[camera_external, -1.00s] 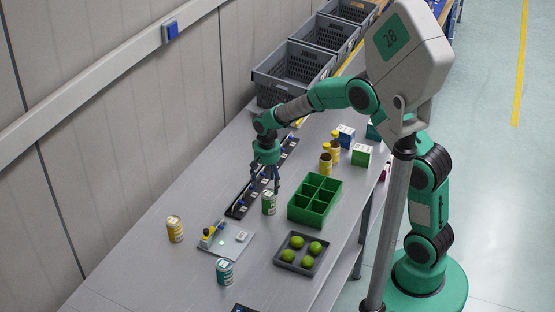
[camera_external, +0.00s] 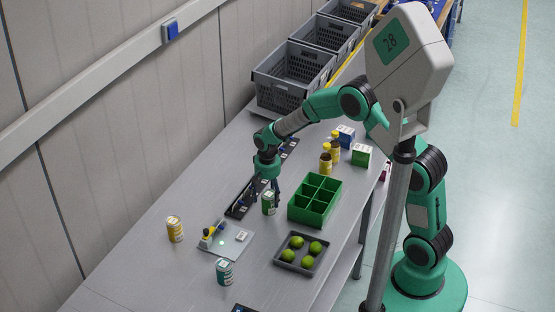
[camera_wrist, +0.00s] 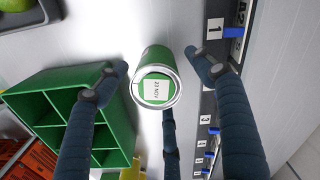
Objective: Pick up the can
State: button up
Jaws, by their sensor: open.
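A green can (camera_external: 268,203) with a pale label stands upright on the grey table, left of the green divided box. In the wrist view the same can (camera_wrist: 157,78) shows its silver rim and a white label on its top. My gripper (camera_external: 266,190) is above and around the top of this can in the outside view, fingers pointing down. In the wrist view my gripper (camera_wrist: 157,65) is open, its dark blue fingers spread on both sides of the can with gaps.
The green divided box (camera_external: 296,207) stands close to the can's right. A black numbered strip (camera_external: 236,209) lies on its left. A tray (camera_external: 281,253) of green fruit, a grey board (camera_external: 237,246) and yellow bottles (camera_external: 325,165) are nearby.

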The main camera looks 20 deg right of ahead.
aim_at(269, 205)
jog(key=shift+s+d+f+b, duration=0.1)
jog(key=shift+f+b, duration=0.2)
jog(key=shift+f, duration=1)
jog(key=shift+s+d+f+b, duration=0.1)
jog(key=shift+f+b, duration=0.15)
jog(key=shift+f, duration=1)
jog(key=c, duration=1.5)
jog(key=shift+c, duration=0.2)
jog(key=shift+r, duration=0.1)
jog(key=shift+r+p, duration=0.85)
jog(key=shift+r, duration=4.1)
